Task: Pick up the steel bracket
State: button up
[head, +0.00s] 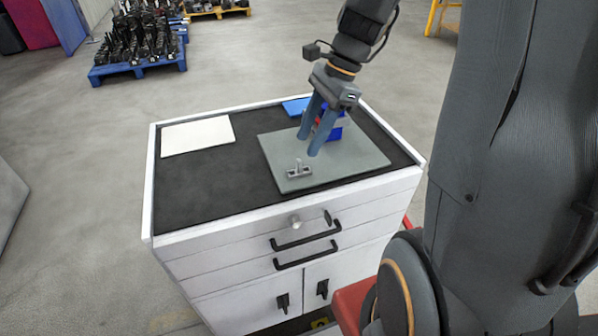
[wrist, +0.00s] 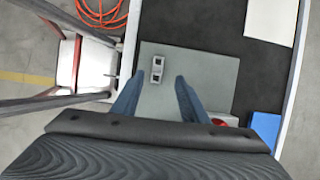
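The steel bracket (head: 299,170) is a small grey metal piece lying on the grey-green mat (head: 345,172) on top of the white cabinet. In the wrist view the bracket (wrist: 157,70) lies on the mat (wrist: 208,62), ahead of my fingertips and between their lines. My gripper (head: 308,143) is above the mat, pointing down, with its two blue-grey fingers apart and nothing between them. In the wrist view my gripper (wrist: 158,80) also shows its fingers spread. The bracket is apart from both fingers.
A white sheet (head: 198,136) lies at the left of the black cabinet top (head: 200,185), and a blue item (head: 296,106) at the back. The black top's left front is clear.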

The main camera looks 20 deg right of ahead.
aim_at(300, 160)
jog(key=x, duration=0.5)
jog(key=p+x, duration=0.1)
jog(key=x, duration=0.1)
jog(key=shift+s+a+f, duration=0.25)
grip_shut()
